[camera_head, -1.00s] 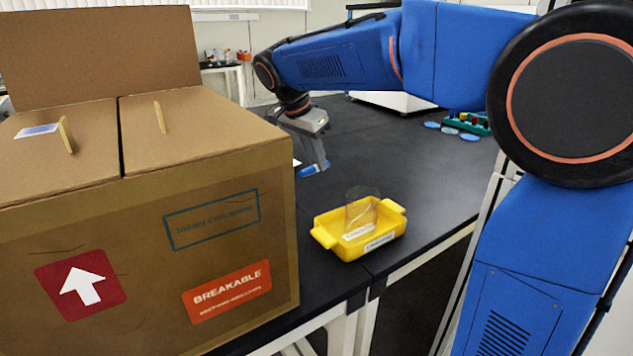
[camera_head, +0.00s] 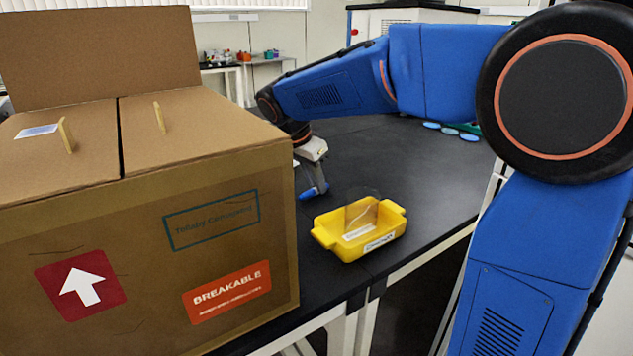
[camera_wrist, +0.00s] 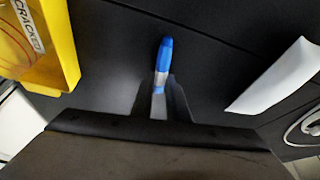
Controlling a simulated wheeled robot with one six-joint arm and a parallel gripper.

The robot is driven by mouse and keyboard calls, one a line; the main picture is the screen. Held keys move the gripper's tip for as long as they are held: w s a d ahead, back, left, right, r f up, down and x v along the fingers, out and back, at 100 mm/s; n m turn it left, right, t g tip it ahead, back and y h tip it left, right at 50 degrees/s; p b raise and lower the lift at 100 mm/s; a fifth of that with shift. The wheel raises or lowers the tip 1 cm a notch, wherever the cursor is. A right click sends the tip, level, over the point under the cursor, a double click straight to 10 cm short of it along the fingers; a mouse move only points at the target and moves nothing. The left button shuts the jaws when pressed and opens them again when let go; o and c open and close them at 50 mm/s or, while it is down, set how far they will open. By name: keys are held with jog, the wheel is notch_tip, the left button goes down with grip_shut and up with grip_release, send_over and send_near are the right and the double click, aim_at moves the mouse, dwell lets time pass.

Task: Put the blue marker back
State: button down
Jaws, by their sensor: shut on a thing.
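The blue marker (camera_head: 307,194) is in my gripper (camera_head: 320,188), just right of the cardboard box and left of the yellow tray (camera_head: 345,249). The wrist view shows the marker (camera_wrist: 165,55) with its blue end sticking out beyond the shut fingers of my gripper (camera_wrist: 160,88). Its other end is hidden by the fingers and the gripper body. Whether the marker touches the table cannot be told. A green rack (camera_head: 472,127) shows at the back of the table, mostly hidden behind my arm, with several blue discs (camera_head: 449,131) beside it.
A large cardboard box (camera_head: 150,220) fills the left and stands close to my gripper. The yellow tray holds a clear pane (camera_head: 362,208) and bears labels. A white object (camera_wrist: 275,78) lies at the right in the wrist view. The black table (camera_head: 400,170) is clear in the middle.

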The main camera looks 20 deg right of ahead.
jog(key=c, duration=1.7)
grip_release()
jog(key=shift+f, duration=0.1)
jog(key=v, duration=1.7)
jog(key=shift+w+a, duration=0.1)
jog(key=shift+a, duration=0.05)
